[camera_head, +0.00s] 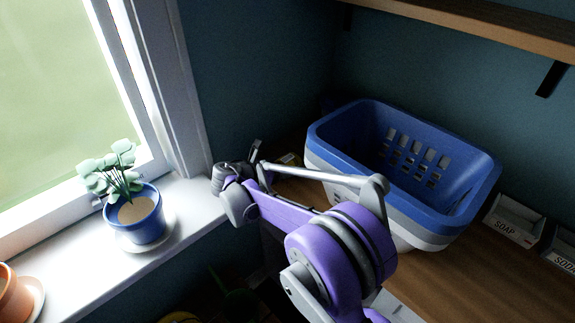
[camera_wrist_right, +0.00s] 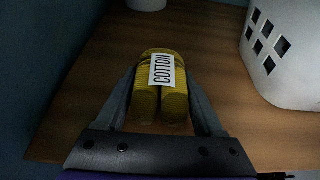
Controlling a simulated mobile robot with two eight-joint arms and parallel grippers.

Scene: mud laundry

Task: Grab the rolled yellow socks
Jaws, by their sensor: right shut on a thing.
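The rolled yellow socks (camera_wrist_right: 174,104) with a white "COTTON" band show in the right wrist view, between the two fingers of my right gripper (camera_wrist_right: 163,92). The fingers are shut on the socks, one on each side, over the wooden surface. In the head view my right arm reaches left, and my right gripper (camera_head: 256,151) is near the back left corner of the wooden counter. My left gripper is not in view.
A blue and white laundry basket (camera_head: 321,134) stands on the wooden counter (camera_head: 447,281), right of my gripper. Soap (camera_head: 514,220) and soda (camera_head: 563,247) boxes are farther right. A potted plant (camera_head: 134,215) sits on the windowsill at left. A shelf (camera_head: 480,27) hangs above.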

